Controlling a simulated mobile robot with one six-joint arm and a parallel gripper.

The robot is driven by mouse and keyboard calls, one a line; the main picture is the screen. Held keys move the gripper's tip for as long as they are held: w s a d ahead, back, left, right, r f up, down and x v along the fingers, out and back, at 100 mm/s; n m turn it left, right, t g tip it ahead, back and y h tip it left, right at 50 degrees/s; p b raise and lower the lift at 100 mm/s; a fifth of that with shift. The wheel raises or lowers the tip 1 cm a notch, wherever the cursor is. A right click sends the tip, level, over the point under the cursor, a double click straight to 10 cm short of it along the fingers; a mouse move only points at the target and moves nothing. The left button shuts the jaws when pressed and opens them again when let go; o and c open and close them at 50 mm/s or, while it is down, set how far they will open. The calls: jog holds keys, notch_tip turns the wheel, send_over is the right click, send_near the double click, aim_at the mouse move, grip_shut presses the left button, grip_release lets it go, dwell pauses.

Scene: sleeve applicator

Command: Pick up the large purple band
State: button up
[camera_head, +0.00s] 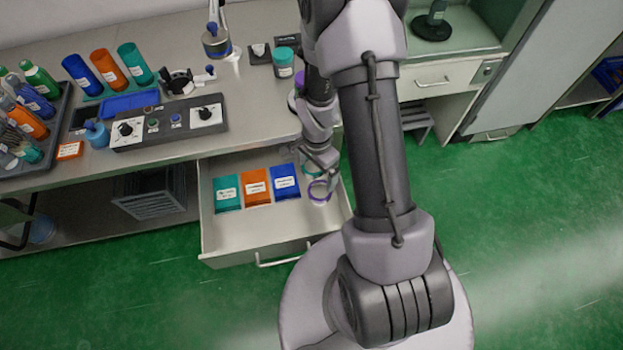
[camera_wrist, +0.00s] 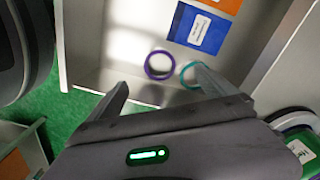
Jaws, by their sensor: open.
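A purple band (camera_wrist: 148,68) lies flat as a ring on the floor of the open drawer (camera_wrist: 112,50). In the head view the purple band (camera_head: 311,191) shows at the drawer's right side, just below my gripper (camera_head: 321,172). A teal band (camera_wrist: 183,78) lies close to its right in the wrist view, partly hidden by a finger. My gripper (camera_wrist: 160,82) is open and empty. Its fingertips are apart on either side of the purple band in the picture, and the band appears beyond them. The height gap is hard to judge.
Teal (camera_head: 227,193), orange (camera_head: 256,187) and blue (camera_head: 285,182) labelled packs lie in the drawer left of the bands. The drawer walls are close to my gripper. Above, the bench (camera_head: 262,122) holds bottles, a control box (camera_head: 170,124) and other items.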

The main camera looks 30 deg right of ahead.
jog(key=b, duration=0.2)
send_over(319, 195)
jog(key=a, duration=0.1)
notch_tip(319, 195, down, 8)
jog(key=shift+w+r, duration=0.1)
jog(key=shift+r, duration=0.15)
jog(key=f+b, duration=0.1)
jog(key=f, duration=0.1)
jog(key=d+f+b, duration=0.1)
jog(key=f+b, duration=0.1)
jog(key=f, duration=0.1)
jog(key=shift+f, duration=0.1)
jog(key=c, duration=1.4)
